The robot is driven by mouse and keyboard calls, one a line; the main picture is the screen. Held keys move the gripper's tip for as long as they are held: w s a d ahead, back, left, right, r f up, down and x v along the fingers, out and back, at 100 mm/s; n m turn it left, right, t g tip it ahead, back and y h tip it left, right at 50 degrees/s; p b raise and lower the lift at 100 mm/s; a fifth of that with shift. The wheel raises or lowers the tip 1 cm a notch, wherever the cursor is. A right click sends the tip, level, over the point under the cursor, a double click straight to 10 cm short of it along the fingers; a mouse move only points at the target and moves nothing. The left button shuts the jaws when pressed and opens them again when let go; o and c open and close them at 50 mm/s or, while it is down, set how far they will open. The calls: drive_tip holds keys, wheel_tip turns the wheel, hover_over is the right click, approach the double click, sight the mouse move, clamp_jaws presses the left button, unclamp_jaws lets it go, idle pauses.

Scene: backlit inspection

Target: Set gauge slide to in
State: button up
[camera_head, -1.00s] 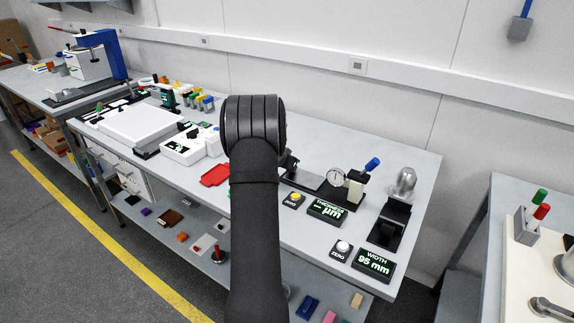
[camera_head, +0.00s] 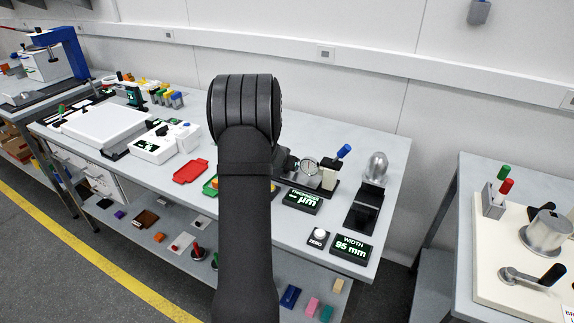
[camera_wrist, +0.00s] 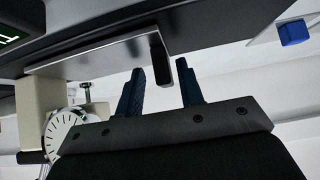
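The thickness gauge stands on the bench right of my arm in the head view, with a round white dial (camera_head: 309,166), a beige block (camera_head: 329,178), a black base and a blue-tipped lever (camera_head: 344,151). In the wrist view its dial (camera_wrist: 69,132) and beige block (camera_wrist: 38,108) are at the left. A black peg (camera_wrist: 158,58) stands at the end of a pale metal strip (camera_wrist: 95,53), which looks like the gauge slide. My gripper (camera_wrist: 159,68) is open, one blue finger on each side of the peg; contact cannot be told. My arm hides the gripper in the head view.
Thickness readout (camera_head: 302,201), white-topped zero button (camera_head: 319,236) and width readout (camera_head: 351,248) lie in front. A black stand with a silver dome (camera_head: 377,167) is to the right. A red tray (camera_head: 190,171) lies left of my arm. A blue block (camera_wrist: 293,33) shows in the wrist view.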

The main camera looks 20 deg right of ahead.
drive_tip(key=v, duration=1.7)
drive_tip(key=shift+r, duration=0.15)
drive_tip(key=shift+a, duration=0.15)
drive_tip(key=x, duration=1.7)
